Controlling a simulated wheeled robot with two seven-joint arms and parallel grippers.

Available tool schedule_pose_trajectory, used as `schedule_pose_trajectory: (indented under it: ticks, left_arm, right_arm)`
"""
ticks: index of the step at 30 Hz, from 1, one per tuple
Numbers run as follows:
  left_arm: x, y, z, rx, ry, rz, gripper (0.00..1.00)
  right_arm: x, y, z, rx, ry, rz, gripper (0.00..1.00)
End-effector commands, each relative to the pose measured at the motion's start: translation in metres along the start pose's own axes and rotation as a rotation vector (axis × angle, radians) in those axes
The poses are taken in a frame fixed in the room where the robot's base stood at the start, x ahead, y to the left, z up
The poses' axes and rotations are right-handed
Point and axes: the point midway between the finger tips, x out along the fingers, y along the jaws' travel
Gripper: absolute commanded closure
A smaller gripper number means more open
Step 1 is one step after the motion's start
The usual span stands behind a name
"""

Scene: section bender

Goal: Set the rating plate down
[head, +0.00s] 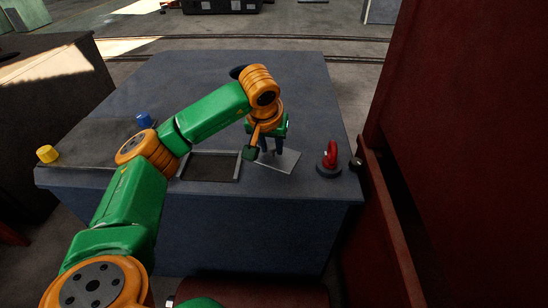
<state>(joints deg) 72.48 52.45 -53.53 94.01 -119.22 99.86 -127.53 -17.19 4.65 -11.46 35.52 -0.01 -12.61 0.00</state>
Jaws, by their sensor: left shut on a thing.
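The rating plate is a flat light grey sheet (287,161) near the front of the blue-grey bench top, in the head view. My left arm reaches in from the left, and my left gripper (270,151) points down over the plate, shut on it near its left part. The fingers and wrist hide part of the plate. I cannot tell whether the plate touches the bench top or is just above it. My right gripper is not in view.
A dark rectangular framed recess (210,167) lies just left of the plate. Yellow (47,154) and blue (143,120) knobs sit at left. A tall dark red panel (465,130) bounds the right side.

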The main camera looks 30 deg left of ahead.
Motion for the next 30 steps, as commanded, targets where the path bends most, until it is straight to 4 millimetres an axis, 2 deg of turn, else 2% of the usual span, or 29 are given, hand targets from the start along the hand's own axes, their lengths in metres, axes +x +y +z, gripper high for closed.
schedule_pose_trajectory:
  ticks: [1, 7, 9, 12, 23, 24, 26, 27, 30]
  left_arm:
    - [0.010, -0.001, -0.002, -0.001, -0.003, -0.001, 1.00]
    - [0.036, -0.002, -0.009, 0.000, -0.003, -0.001, 1.00]
    - [0.050, -0.002, -0.002, 0.003, -0.003, -0.001, 1.00]
    - [0.060, -0.002, 0.002, 0.003, -0.001, 0.000, 1.00]
    - [0.065, -0.001, 0.004, 0.001, 0.001, 0.000, 1.00]
    - [0.064, -0.001, 0.003, 0.001, 0.001, 0.000, 0.56]
    - [0.063, -0.001, 0.003, 0.001, 0.001, 0.000, 0.40]
    - [0.063, -0.001, 0.003, 0.001, 0.001, 0.000, 0.37]
    - [0.063, -0.001, 0.003, 0.001, 0.001, 0.001, 0.37]
  right_arm:
    - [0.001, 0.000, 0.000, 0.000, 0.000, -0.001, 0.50]
    - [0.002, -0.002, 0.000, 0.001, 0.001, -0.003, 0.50]
    - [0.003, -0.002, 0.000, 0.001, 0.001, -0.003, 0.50]
    - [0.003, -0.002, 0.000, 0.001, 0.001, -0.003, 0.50]
    - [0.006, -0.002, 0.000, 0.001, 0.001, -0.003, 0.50]
    - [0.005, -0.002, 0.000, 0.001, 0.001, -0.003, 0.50]
    - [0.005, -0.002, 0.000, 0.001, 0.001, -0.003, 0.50]
    - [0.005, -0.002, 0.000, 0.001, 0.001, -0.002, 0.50]
    - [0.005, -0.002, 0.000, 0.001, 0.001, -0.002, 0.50]
